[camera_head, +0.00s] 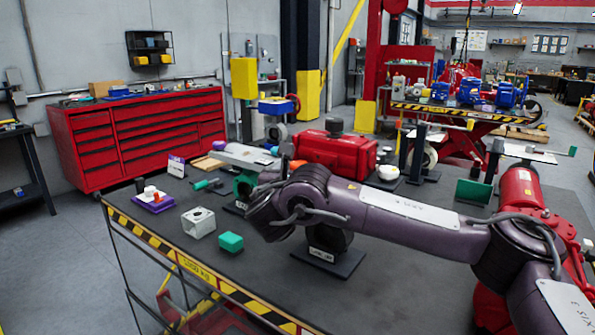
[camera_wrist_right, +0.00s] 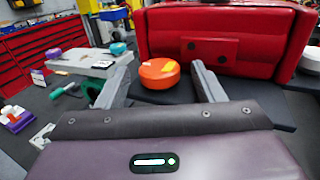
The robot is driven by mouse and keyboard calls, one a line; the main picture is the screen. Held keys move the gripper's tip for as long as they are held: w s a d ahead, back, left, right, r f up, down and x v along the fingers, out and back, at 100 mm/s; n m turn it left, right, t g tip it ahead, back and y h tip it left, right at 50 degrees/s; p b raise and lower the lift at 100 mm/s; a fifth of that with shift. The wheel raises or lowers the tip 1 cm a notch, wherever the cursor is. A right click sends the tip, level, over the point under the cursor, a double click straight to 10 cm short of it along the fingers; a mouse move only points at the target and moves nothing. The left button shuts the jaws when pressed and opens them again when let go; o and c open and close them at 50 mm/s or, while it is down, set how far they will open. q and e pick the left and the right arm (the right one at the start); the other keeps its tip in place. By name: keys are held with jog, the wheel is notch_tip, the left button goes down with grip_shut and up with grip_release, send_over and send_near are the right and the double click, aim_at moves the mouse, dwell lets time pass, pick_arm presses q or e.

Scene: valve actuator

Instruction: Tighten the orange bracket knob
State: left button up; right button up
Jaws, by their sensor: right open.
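The orange bracket knob (camera_wrist_right: 159,73) is a round disc that shows in the right wrist view, in front of the red valve actuator (camera_wrist_right: 225,45). My right gripper (camera_wrist_right: 160,80) is open, with one grey finger on each side of the knob in the picture. Gaps show between the knob and both fingers, and nothing is held. In the head view only a small orange part of the knob (camera_head: 298,164) shows by the red actuator (camera_head: 335,157). My right wrist hides the bracket and my fingers there. My left gripper is in neither view.
The dark workbench (camera_head: 385,270) carries a grey block (camera_head: 198,222), a green block (camera_head: 231,242), a purple-based part (camera_head: 154,200) and a green clamp (camera_head: 243,185) near the left side. The front middle of the bench is clear.

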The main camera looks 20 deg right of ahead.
jog(key=c, duration=1)
jog(key=shift+w+a+r+m+g+h+p, duration=0.1)
jog(key=shift+a+m+g+h+p, duration=0.05)
jog(key=shift+m+g+h+p, duration=0.35)
jog(key=shift+w+a+m+g+h+p, duration=0.15)
jog(key=shift+m+g+h+p, duration=0.25)
jog(key=shift+h, duration=0.3)
jog(key=m+g+h, duration=0.1)
jog(key=m+g+h+p, duration=0.1)
jog(key=shift+a+m+g+h, duration=0.2)
jog(key=shift+m+g+h, duration=0.1)
jog(key=shift+g+h, duration=0.1)
jog(key=shift+w+r+m+g+h+p, duration=0.2)
jog(key=shift+m+g+h+p, duration=0.65)
jog(key=shift+g+p, duration=0.3)
jog(key=shift+w+a+f+m+g+h+p, duration=0.1)
jog(key=shift+m+g+h+p, duration=0.25)
jog(key=shift+m+g, duration=0.25)
jog(key=shift+w+f+m+g+h+p, duration=0.1)
jog(key=shift+m+g+h+p, duration=0.2)
jog(key=shift+g, duration=0.35)
jog(key=shift+f+m+g, duration=0.1)
jog(key=shift+m+g, duration=0.45)
jog(key=shift+g, duration=0.25)
jog(key=shift+w, duration=0.1)
jog(key=shift+w+m+g+h+b, duration=0.1)
jog(key=shift+m+g+h+b, duration=0.2)
jog(key=shift+m+g+b, duration=0.6)
jog(key=shift+b, duration=0.35)
